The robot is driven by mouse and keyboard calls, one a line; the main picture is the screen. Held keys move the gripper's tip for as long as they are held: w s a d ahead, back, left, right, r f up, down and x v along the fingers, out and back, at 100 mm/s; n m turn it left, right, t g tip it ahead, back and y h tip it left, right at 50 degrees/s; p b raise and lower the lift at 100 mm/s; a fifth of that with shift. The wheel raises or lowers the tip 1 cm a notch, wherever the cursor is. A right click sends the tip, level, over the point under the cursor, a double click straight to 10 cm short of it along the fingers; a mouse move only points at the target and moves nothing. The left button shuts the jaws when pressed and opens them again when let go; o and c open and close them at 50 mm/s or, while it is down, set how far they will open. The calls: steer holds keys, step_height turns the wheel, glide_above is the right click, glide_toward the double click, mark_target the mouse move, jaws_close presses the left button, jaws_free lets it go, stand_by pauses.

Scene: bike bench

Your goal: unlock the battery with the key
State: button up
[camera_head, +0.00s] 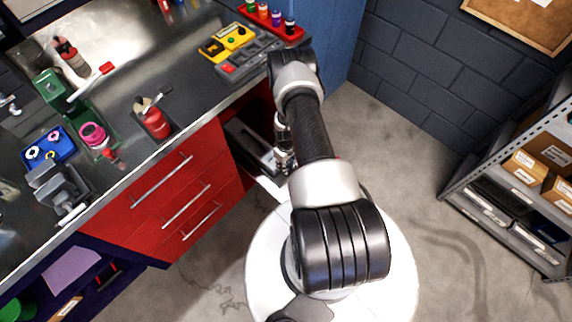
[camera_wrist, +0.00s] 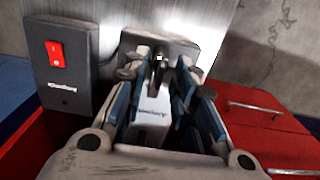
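My gripper (camera_wrist: 163,78) has its two blue-padded fingers apart, with a visible gap between the tips. A small dark upright part (camera_wrist: 157,66) with a bright spot shows between the fingertips; I cannot tell whether it is the key or part of the lock. A pale labelled block (camera_wrist: 152,108) lies between the fingers and may be part of the battery. In the head view my gripper (camera_head: 284,154) is low at the bench's right end, mostly hidden by my arm. A dark grey piece (camera_head: 250,143) beside it may be the battery or its holder.
A grey box with a red switch (camera_wrist: 60,58) stands close left of my fingers. Red drawers (camera_head: 165,195) with bar handles are near. The bench top (camera_head: 185,85) holds tools and trays. A metal shelf (camera_head: 510,190) stands right, with clear floor (camera_head: 400,140) between.

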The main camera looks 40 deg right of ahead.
steer(key=shift+c, duration=0.4)
jaws_close()
stand_by(0.4)
steer(key=n+b, duration=0.2)
steer(key=shift+f+n, duration=0.1)
steer(key=shift+n, duration=0.3)
steer(key=n+b, duration=0.2)
steer(key=n, duration=0.2)
steer(key=shift+n, duration=0.3)
steer(key=n+b, duration=0.2)
steer(key=n, duration=0.3)
steer(key=shift+n+b, duration=0.75)
steer(key=shift+n, duration=1.95)
steer(key=shift+o, duration=0.4)
jaws_free()
